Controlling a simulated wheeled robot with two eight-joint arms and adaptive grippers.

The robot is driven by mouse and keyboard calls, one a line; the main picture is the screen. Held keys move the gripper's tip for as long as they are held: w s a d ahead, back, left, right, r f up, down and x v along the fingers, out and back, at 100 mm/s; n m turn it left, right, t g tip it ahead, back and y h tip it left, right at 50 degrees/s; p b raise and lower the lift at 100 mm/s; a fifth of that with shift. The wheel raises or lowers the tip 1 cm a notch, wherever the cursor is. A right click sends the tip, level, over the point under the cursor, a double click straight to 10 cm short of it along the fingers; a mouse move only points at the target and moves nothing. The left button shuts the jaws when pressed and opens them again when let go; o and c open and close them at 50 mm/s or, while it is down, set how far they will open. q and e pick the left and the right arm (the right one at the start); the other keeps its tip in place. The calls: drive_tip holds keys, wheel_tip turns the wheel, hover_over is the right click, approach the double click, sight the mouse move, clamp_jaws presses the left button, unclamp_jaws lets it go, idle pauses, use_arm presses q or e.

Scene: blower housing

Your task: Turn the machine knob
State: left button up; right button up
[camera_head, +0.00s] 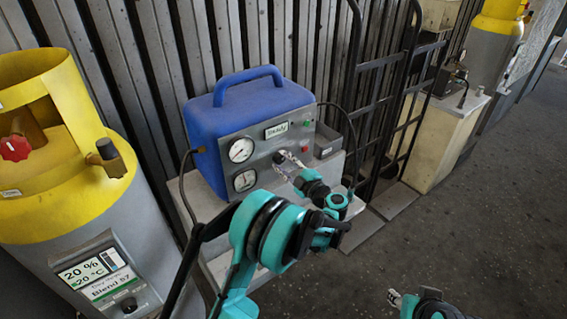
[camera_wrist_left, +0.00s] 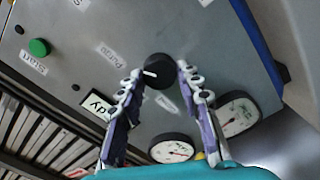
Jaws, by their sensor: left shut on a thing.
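The machine is a blue housing (camera_head: 248,104) with a handle on top and a grey front panel. The black machine knob (camera_wrist_left: 157,72) with a white pointer mark sits on that panel. In the head view the knob (camera_head: 279,157) is partly covered by my left fingers. My left gripper (camera_head: 290,164) reaches the panel right of the gauges. In the left wrist view my left gripper (camera_wrist_left: 161,76) has one finger on each side of the knob and is shut on it. My right gripper (camera_head: 396,299) is at the bottom edge, mostly cut off, its fingers too small to judge.
Two round gauges (camera_head: 241,150) are left of the knob. A green button (camera_wrist_left: 39,47) marked Start is on the panel. A yellow and grey gas cylinder (camera_head: 65,190) stands at the left. A black hand truck (camera_head: 408,75) stands behind on the right. The floor at the right is clear.

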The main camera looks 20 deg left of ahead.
use_arm(q)
drive_tip(key=o, duration=1.1)
drive_tip(key=shift+o, duration=0.2)
drive_tip(key=v, duration=1.2)
